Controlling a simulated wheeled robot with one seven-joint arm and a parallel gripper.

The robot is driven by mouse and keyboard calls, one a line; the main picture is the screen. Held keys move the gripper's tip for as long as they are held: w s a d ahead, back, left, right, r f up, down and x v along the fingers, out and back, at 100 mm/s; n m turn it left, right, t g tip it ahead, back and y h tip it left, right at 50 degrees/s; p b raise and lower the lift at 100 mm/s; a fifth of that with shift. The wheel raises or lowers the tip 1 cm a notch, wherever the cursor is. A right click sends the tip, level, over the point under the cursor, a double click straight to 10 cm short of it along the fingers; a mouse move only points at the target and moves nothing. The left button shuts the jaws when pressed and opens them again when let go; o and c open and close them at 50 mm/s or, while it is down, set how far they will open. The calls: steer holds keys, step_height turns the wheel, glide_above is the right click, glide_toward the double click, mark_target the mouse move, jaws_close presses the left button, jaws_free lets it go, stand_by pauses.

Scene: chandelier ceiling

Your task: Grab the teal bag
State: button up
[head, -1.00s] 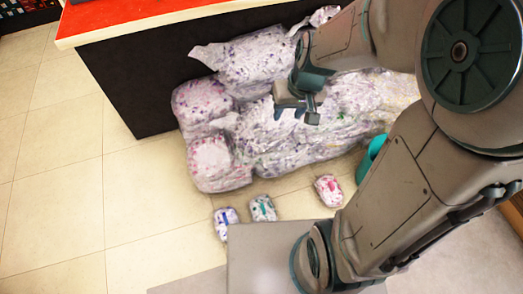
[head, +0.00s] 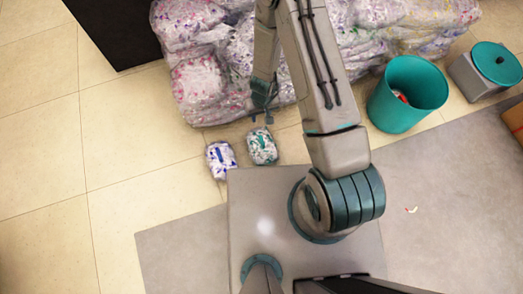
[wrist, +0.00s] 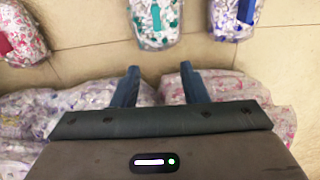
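The teal bag (head: 262,147) is a small clear bag of white and teal bits with a teal label, lying on the tiled floor in the head view. It also shows at the top middle of the wrist view (wrist: 157,20), its far end cut off. My gripper (head: 262,117) is just beyond the bag in the head view, on the side of the large bag pile. In the wrist view my gripper (wrist: 160,85) has its two fingers apart with nothing between them. The fingers point toward the teal bag, with a gap of floor between.
A blue-labelled bag (head: 221,160) lies left of the teal one. A pink-labelled bag (wrist: 20,35) shows in the wrist view. Large bags (head: 215,75) are piled behind my gripper. A teal bin (head: 408,95) and a grey box (head: 485,72) stand right. Floor at left is clear.

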steer(key=b, duration=0.4)
glide_above(262, 140)
steer(key=shift+h, duration=0.3)
step_height(262, 140, down, 13)
steer(key=shift+d+f, duration=0.1)
steer(key=shift+s+f+b, duration=0.1)
steer(key=shift+f+b, duration=1.65)
steer(key=shift+f, duration=1.2)
jaws_close()
